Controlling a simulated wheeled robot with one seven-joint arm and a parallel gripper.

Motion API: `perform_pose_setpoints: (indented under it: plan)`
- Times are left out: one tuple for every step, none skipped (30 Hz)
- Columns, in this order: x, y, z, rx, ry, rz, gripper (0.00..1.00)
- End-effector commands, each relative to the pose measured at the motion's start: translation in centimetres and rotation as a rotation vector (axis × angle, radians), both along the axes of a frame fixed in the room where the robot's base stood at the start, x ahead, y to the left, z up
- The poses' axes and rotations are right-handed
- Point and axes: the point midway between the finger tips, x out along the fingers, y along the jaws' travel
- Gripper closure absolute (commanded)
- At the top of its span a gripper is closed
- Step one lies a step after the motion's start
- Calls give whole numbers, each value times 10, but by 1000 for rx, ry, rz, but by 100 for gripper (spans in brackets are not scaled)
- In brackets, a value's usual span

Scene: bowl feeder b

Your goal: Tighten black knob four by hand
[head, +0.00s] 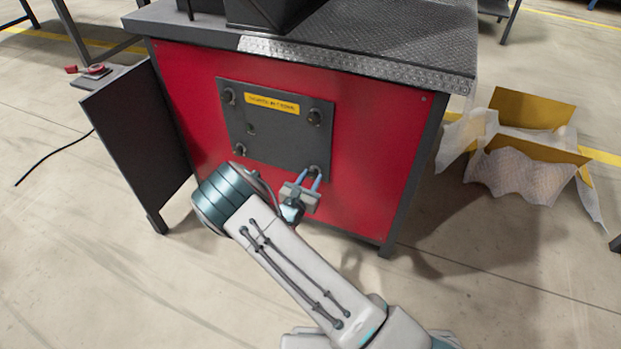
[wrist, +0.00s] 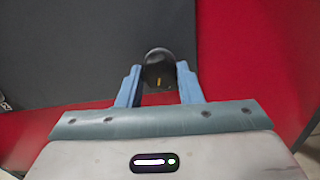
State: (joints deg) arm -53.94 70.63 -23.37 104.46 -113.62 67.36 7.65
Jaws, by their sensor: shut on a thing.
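A dark cover plate (head: 278,148) with a yellow label is set on the red front of a machine cabinet. Black knobs sit at its corners: upper left (head: 229,96), upper right (head: 315,117), lower left (head: 239,150) and lower right. My gripper (head: 312,178) is at the lower right corner, its blue fingers shut on the black knob there. In the wrist view this black knob (wrist: 159,68) shows between the two fingertips, with a small yellowish mark on its face. I cannot read a number on it.
An open cardboard box (head: 530,150) with wrapping lies on the floor at the right. The floor in front is clear.

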Motion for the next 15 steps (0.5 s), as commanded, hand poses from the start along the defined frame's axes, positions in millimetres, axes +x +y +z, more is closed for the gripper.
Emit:
perform_pose_setpoints:
  plan:
    - [0,0,1,34,-11,-1,90]
    - [0,0,1,57,-19,-1,90]
    - [0,0,1,91,-31,-1,90]
    - [0,0,1,117,-40,-1,90]
    - [0,0,1,144,-50,-1,90]
    - [0,0,1,179,-63,-1,90]
    - [0,0,1,206,-74,-1,90]
    - [0,0,1,233,-84,-1,90]
    - [0,0,1,269,-97,-2,90]
    - [0,0,1,297,-106,-1,90]
    - [0,0,0,324,-115,-1,90]
    - [0,0,0,360,-128,-1,90]
    - [0,1,0,386,-138,0,90]
    - [0,1,0,413,-148,0,90]
    - [0,0,0,449,-162,0,90]
